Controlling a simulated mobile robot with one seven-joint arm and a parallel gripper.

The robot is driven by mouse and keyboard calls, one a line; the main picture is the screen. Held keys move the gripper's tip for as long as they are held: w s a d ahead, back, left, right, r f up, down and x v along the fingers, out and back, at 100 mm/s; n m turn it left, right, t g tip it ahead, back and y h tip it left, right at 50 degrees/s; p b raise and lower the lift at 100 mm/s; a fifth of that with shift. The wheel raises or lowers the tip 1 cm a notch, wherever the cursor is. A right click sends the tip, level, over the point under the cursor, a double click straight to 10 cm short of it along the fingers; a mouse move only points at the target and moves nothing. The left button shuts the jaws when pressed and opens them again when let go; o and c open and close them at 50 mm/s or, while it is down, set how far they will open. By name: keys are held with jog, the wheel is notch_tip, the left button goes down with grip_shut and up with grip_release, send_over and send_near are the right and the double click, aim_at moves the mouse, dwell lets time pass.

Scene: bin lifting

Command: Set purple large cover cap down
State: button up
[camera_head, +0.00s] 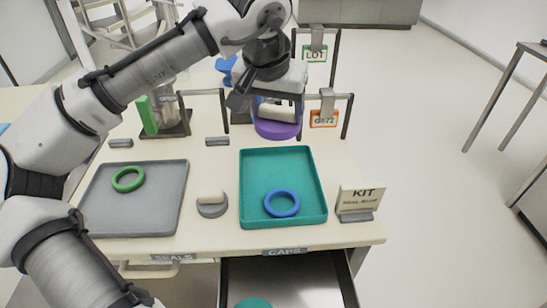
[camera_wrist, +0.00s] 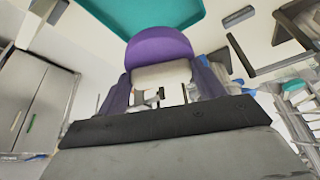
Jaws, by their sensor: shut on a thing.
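The purple large cover cap (camera_head: 276,130) hangs below my gripper (camera_head: 279,108), above the back edge of the teal tray (camera_head: 246,218). My gripper is shut on the cap's pale knob. In the wrist view, the purple cap (camera_wrist: 160,45) shows beyond the pale knob (camera_wrist: 160,76), which sits between the fingers of my gripper (camera_wrist: 163,92). The teal tray (camera_wrist: 150,12) also shows in the wrist view. The cap's underside is hidden.
A blue ring (camera_head: 268,206) lies in the teal tray; a green ring (camera_head: 117,182) lies in the grey tray (camera_head: 150,222). A small grey cap (camera_head: 212,211) stands between them. A KIT sign (camera_head: 361,200) stands right. The drawer (camera_head: 300,285) below is open. Stands line the back.

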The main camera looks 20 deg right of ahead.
notch_tip(320, 180, down, 12)
dwell(0.4)
jog(key=shift+f, duration=0.1)
jog(key=o, duration=1)
jog(key=v, duration=1.2)
